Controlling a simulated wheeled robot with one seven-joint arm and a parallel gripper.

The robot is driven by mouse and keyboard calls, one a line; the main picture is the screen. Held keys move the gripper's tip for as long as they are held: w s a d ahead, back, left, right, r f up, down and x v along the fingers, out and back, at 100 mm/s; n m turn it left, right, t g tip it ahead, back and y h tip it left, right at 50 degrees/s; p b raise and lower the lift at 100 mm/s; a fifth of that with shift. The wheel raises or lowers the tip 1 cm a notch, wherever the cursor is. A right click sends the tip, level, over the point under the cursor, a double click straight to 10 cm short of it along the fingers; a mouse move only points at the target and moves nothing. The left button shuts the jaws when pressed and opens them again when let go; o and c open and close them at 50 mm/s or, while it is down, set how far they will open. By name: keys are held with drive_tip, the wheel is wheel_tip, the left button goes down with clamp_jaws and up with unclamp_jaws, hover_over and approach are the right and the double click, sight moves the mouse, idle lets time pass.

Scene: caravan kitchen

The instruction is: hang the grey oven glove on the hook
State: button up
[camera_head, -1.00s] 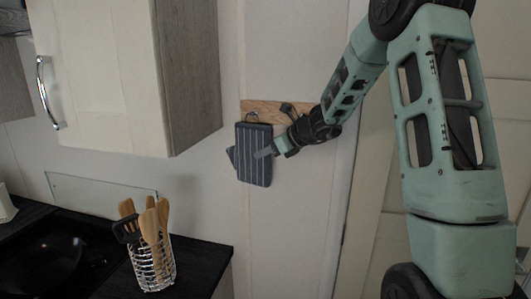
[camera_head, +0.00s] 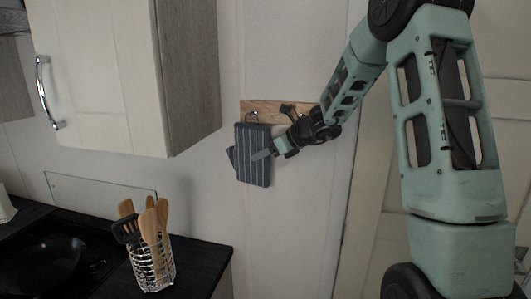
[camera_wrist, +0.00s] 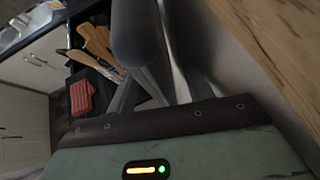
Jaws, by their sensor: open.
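The grey oven glove (camera_head: 250,172), dark with pale stripes, hangs upright below the wooden hook rail (camera_head: 262,106) on the wall. Its loop (camera_head: 251,116) shows at its top, in front of the rail; the hook there is too small to make out clearly. My gripper (camera_head: 262,154) is at the glove's right side, with a finger across its front face. It is open. In the wrist view the glove (camera_wrist: 138,35) shows edge-on as a dark grey shape at the fingers, and the rail (camera_wrist: 270,45) runs along the upper right.
A dark hook (camera_head: 288,110) on the rail is close to my wrist. A wall cupboard (camera_head: 110,70) is at the upper left. A wire holder (camera_head: 152,265) with wooden utensils stands on the black counter (camera_head: 205,262) below. The wall between counter and rail is clear.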

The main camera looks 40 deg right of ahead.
drive_tip(key=p+v, duration=0.6)
drive_tip(key=v, duration=1.1)
drive_tip(key=shift+s+p, duration=0.2)
drive_tip(key=shift+p, duration=0.15)
drive_tip(key=shift+d, duration=0.1)
drive_tip(key=s+a+f+n+g+y+b, duration=0.1)
drive_tip(key=s+a+f+n+g+b, duration=0.15)
drive_tip(key=a+f+n, duration=0.45)
drive_tip(key=s+a+f+n+g+y+b, duration=0.1)
drive_tip(key=a+f+n+g+b, duration=0.25)
drive_tip(key=a, duration=0.65)
drive_tip(key=s+a+f+n+g+b, duration=0.15)
drive_tip(key=a+f+n+b, duration=0.3)
drive_tip(key=a, duration=0.45)
drive_tip(key=s+a+f+n+g+h+b, duration=0.1)
drive_tip(key=s+a+f+n+h+b, duration=0.2)
drive_tip(key=s+n, duration=0.6)
drive_tip(key=s+a+f+n+g+h+b, duration=0.2)
drive_tip(key=s+a+f+n+b, duration=0.5)
drive_tip(key=n, duration=0.8)
drive_tip(key=s+a+f, duration=0.2)
drive_tip(key=a+f, duration=0.1)
drive_tip(key=f, duration=0.1)
drive_tip(key=shift+a+f+h, duration=0.15)
drive_tip(key=shift+f+h, duration=0.25)
